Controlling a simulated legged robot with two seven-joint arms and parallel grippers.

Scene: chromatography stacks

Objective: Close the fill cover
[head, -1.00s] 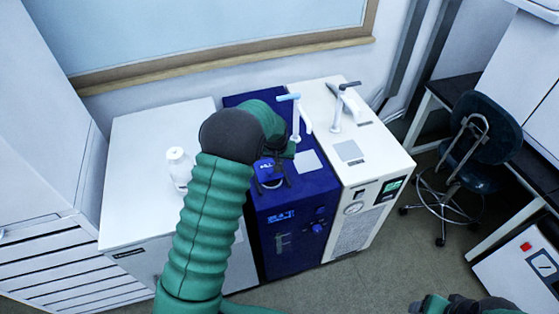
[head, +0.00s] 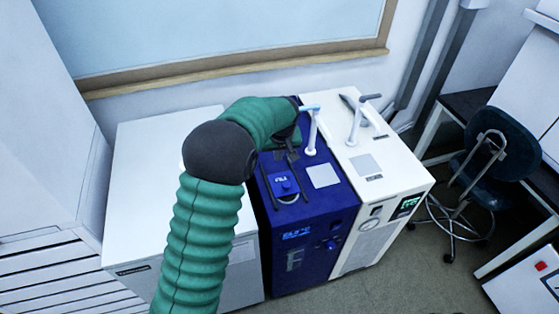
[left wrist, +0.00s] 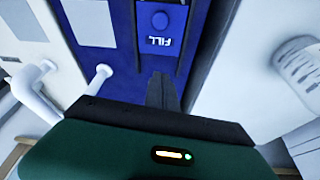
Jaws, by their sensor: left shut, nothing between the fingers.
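The fill cover (head: 284,185) is a blue plate with a round knob and a FILL label, on top of the dark blue machine (head: 330,217). It appears to lie flat on the machine top. The cover also shows in the left wrist view (left wrist: 160,42), with the label upside down. My left gripper (head: 287,156) is shut and empty, just behind the cover on the side toward the wall. Its dark fingers (left wrist: 163,92) point at the cover in the left wrist view. I cannot tell whether they touch it. My right gripper is out of view.
A white tap (head: 312,135) with a blue handle stands on the blue machine, close right of my left gripper. A white machine (head: 402,187) with another tap (head: 357,125) adjoins on the right. A white cabinet (head: 140,215) is on the left. A bottle (left wrist: 300,65) shows in the left wrist view.

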